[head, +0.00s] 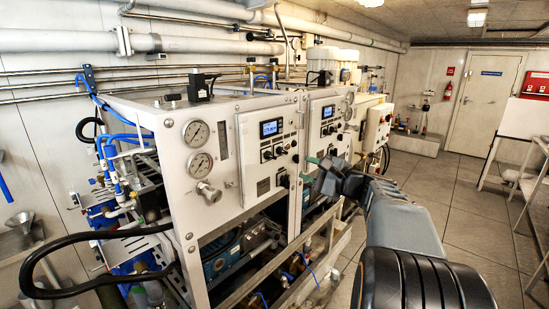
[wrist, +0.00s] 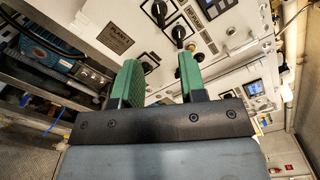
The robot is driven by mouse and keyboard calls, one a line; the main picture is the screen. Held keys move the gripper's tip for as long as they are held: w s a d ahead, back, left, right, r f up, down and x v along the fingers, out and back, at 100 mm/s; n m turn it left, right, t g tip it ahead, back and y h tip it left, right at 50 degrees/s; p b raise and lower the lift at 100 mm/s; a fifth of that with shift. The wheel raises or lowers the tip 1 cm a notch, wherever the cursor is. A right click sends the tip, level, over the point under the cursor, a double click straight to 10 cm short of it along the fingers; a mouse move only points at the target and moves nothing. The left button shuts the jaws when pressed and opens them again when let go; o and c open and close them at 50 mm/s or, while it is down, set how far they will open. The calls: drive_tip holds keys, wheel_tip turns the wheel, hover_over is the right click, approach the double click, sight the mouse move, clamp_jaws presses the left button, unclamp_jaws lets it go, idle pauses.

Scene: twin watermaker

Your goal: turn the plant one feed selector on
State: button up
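The plant one control panel (head: 268,128) is a white plate with a small lit display and several black selector knobs (head: 267,155) below it. In the wrist view, black knobs (wrist: 178,33) sit above and between my fingertips, near a dark plate reading "PLANT 1" (wrist: 115,39). I cannot tell which knob is the feed selector; the labels are too small. My gripper (head: 309,169) has green fingers and is just right of the panel's lower part in the head view. In the wrist view my gripper (wrist: 158,62) has its fingers apart with nothing between them.
A second panel with a display (head: 327,113) stands to the right of the first. Two round gauges (head: 198,148) and a valve knob (head: 208,192) are on the left face. A pipe rail (head: 262,279) runs low along the front. The tiled floor (head: 447,190) at right is clear.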

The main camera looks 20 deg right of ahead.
sight(272, 157)
drive_tip(key=p+x, duration=0.3)
drive_tip(key=x, duration=0.9)
drive_tip(key=shift+w+a, duration=0.2)
drive_tip(key=shift+w, duration=0.05)
drive_tip(key=shift+f, duration=0.1)
clamp_jaws()
